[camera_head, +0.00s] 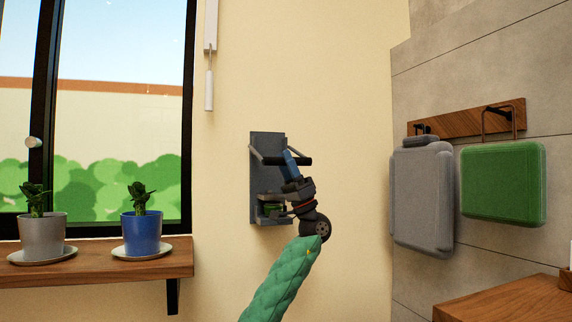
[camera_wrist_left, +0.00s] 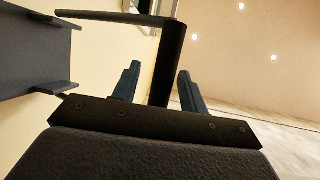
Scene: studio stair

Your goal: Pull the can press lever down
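The can press (camera_head: 268,145) is a dark grey device on the cream wall, with side arms and a black lever bar (camera_head: 303,161) across its upper part. A green can (camera_head: 272,208) sits low in the press, partly hidden by my arm. My left gripper (camera_head: 288,155) is at the lever bar, its blue fingers pointing up. In the left wrist view the black bar (camera_wrist_left: 168,60) passes between the two fingers (camera_wrist_left: 157,82), which stand apart on either side of it; firm contact does not show. My right gripper is not in view.
A wooden shelf (camera_head: 100,267) with two potted plants is at the left below the window. A grey case (camera_head: 422,200) and a green case (camera_head: 503,184) hang from a wooden rack (camera_head: 465,122) at the right. A wooden top (camera_head: 510,300) is at the lower right.

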